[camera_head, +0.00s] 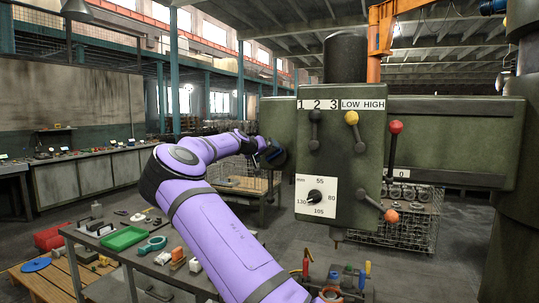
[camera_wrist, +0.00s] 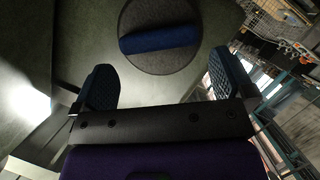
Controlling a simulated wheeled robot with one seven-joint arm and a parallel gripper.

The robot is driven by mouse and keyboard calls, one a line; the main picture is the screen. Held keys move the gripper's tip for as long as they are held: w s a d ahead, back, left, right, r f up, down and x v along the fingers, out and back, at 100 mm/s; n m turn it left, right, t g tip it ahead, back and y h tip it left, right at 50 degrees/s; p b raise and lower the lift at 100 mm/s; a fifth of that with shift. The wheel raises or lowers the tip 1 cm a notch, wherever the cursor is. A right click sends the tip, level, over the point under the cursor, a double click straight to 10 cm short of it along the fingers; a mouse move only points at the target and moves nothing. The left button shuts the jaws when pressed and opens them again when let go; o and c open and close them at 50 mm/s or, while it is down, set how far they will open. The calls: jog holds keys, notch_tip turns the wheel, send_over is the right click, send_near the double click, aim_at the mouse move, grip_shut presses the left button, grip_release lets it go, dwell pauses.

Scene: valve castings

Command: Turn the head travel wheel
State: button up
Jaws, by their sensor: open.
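The head travel wheel (camera_wrist: 188,62) shows in the wrist view as a round dark grey disc with a raised blue bar (camera_wrist: 160,38) across it, set on a green face. My gripper (camera_wrist: 162,66) is open and empty, its two blue padded fingers spread wide. The wheel lies beyond the fingertips, roughly between them and toward the top of the picture; I see no contact. In the head view my gripper (camera_head: 268,155) is at the left side of the green drill head (camera_head: 340,155). There, the wheel is hard to tell apart from the dark fingers.
The head's front carries several levers with yellow, red and orange knobs and a dial plate (camera_head: 316,197). A green beam (camera_head: 460,135) runs behind it. A workbench with a green tray (camera_head: 123,238) stands lower left. Wire baskets (camera_head: 395,240) stand behind the head.

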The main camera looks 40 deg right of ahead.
jog(key=v, duration=0.7)
jog(key=shift+a, duration=0.15)
jog(key=shift+a, duration=0.1)
jog(key=s+a, duration=0.4)
jog(key=a, duration=0.5)
dwell(0.6)
